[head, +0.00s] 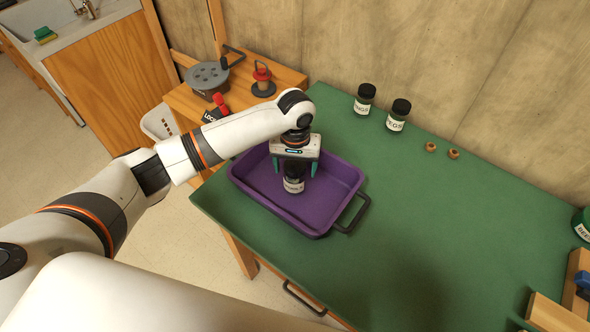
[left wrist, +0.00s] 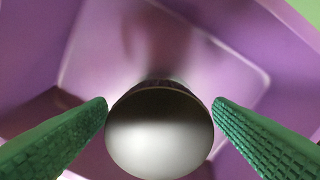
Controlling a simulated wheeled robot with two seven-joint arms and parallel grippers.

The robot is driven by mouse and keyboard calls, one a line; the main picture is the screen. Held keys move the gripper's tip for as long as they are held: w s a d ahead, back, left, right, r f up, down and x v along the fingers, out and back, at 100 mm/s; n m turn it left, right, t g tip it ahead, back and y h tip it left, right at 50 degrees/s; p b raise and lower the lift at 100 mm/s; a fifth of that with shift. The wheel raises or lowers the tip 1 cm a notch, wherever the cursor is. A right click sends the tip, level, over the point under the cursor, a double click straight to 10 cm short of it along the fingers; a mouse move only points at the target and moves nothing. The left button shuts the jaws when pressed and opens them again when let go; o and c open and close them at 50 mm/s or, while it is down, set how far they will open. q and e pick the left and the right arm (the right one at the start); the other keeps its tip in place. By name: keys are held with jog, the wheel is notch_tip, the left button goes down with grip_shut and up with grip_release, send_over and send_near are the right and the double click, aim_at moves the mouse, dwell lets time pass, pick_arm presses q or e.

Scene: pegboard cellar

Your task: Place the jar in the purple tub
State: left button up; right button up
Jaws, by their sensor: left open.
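The purple tub (head: 323,207) stands on the green table top, with a dark handle at its right end. A jar (head: 293,184) with a dark lid and a white label is inside the tub, upright, below my left gripper (head: 295,168). In the left wrist view the jar's round lid (left wrist: 160,133) lies between the two green fingers, with a small gap on each side. My left gripper (left wrist: 160,115) is open around the lid. The jar's base looks to be on the tub floor, but the contact is hidden. My right gripper is not in view.
Two dark-lidded jars (head: 364,99) (head: 397,115) stand near the wall, with two small brown pieces (head: 431,146) to their right. A side table (head: 185,98) behind my arm holds a grey reel. The table's middle right is clear.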

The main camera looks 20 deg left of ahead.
pick_arm(q)
notch_tip(320, 180, up, 10)
jog(key=shift+r+b, duration=0.1)
jog(key=shift+b, duration=0.2)
dwell(0.4)
